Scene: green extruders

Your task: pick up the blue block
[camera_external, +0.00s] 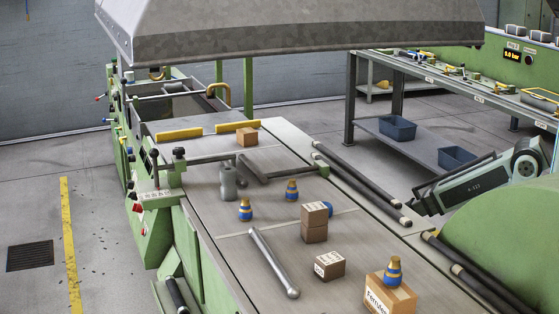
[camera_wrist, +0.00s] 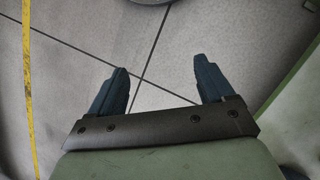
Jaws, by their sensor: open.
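I cannot make out a clear blue block in either view. In the external view, a small blue thing (camera_external: 329,210) shows partly behind two stacked brown boxes (camera_external: 314,222), and its shape is mostly hidden. My gripper (camera_wrist: 161,66) shows in the wrist view with two dark blue fingers wide apart and nothing between them. Below it are grey floor tiles, with no block in sight. I cannot make out my gripper in the external view.
A metal rod (camera_external: 273,262) lies near a small box (camera_external: 329,265). A grey hood (camera_external: 300,30) hangs above.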

